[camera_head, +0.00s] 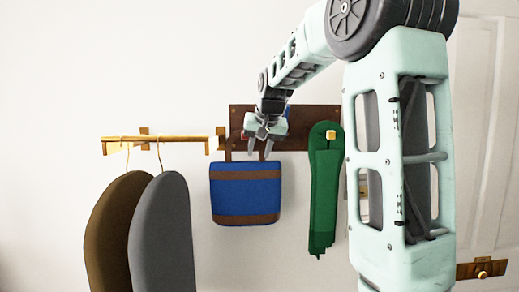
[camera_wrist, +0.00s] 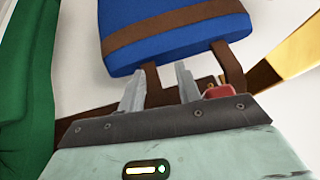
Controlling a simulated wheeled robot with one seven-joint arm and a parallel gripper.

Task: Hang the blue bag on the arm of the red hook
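The blue bag (camera_head: 246,201), with brown bands and two brown strap ends, hangs upright in front of the wall board in the head view. It shows upside down at the top of the wrist view (camera_wrist: 170,22). My gripper (camera_head: 259,153) is just above the bag. Its two fingers (camera_wrist: 161,88) are apart, with one strap end showing between them, close to one finger. I cannot tell whether they touch it. A red hook piece (camera_wrist: 219,91) shows beside the other strap in the wrist view; its arm is mostly hidden by my gripper. What supports the bag is hidden.
A dark wooden board (camera_head: 315,114) is on the wall. A green cloth (camera_head: 324,190) hangs right of the bag. A brass rail (camera_head: 165,139) at left carries a brown garment (camera_head: 112,225) and a grey one (camera_head: 162,235). A small hook plate (camera_head: 470,270) is low at right.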

